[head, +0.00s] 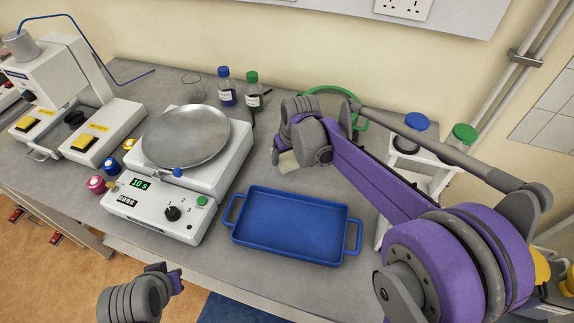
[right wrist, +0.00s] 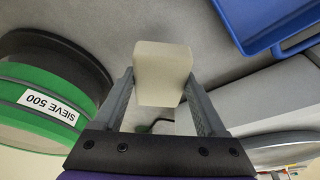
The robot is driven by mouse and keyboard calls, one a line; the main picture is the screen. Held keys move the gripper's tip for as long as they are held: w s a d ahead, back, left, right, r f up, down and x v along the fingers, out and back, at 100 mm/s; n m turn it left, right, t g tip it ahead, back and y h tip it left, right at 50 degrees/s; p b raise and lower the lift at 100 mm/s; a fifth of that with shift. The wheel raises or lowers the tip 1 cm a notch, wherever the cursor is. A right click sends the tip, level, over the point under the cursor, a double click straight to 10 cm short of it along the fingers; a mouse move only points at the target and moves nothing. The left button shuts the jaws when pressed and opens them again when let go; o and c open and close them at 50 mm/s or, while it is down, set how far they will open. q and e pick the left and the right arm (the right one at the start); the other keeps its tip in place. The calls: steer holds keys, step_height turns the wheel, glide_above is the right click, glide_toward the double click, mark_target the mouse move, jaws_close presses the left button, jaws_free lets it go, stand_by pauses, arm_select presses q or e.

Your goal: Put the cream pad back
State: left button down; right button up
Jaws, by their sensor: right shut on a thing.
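The cream pad (right wrist: 162,72) is between the two fingers of my right gripper (right wrist: 158,92) in the right wrist view. The fingers are shut on its sides. In the head view part of the pad (head: 288,161) shows below my right gripper (head: 281,150), left of the arm and above the bench's grey top. I cannot tell whether the pad touches the bench. My left arm's end (head: 150,292) shows at the bottom left of the head view, in front of the bench; its fingers cannot be made out.
A blue tray (head: 233,214) lies in front of the right gripper. A white shaker with a round metal pan (head: 187,135) stands to the left. A green-banded sieve labelled SIEVE 500 (right wrist: 28,112) is beside the gripper. Blue-capped (head: 224,72) and green-capped (head: 252,78) bottles stand behind.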

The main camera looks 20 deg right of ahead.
steer(key=shift+f, duration=2.2)
steer(key=shift+f, duration=0.25)
steer(key=o, duration=1.1)
steer(key=shift+r, duration=0.1)
steer(key=shift+o, duration=0.2)
